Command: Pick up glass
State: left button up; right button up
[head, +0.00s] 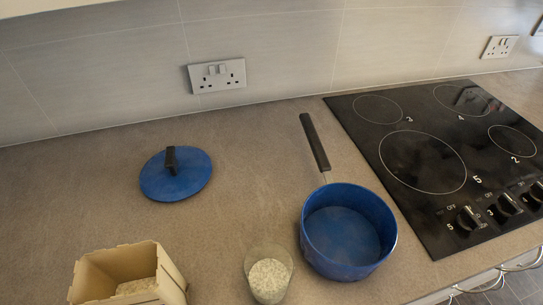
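A clear glass (268,274) stands upright near the front edge of the counter, at the bottom middle of the head view. It holds something white and grainy. It is just left of the blue pot and apart from it. Neither of my grippers shows in the head view.
A blue pot (343,232) with a black handle (314,143) stands right of the glass. A box (92,281) with pale contents is at the lower left. A blue lid (176,181) lies behind. The black hob (420,165) is at right. The counter between lid and pot is clear.

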aim_at(269, 268)
jog(key=l+u, duration=0.15)
jog(key=l, duration=0.35)
jog(key=k+l+u, duration=0.15)
jog(key=l, duration=0.35)
jog(key=l+u, duration=0.15)
jog(key=l, duration=0.35)
jog(key=k+l+u, duration=0.2)
jog(key=l, duration=0.25)
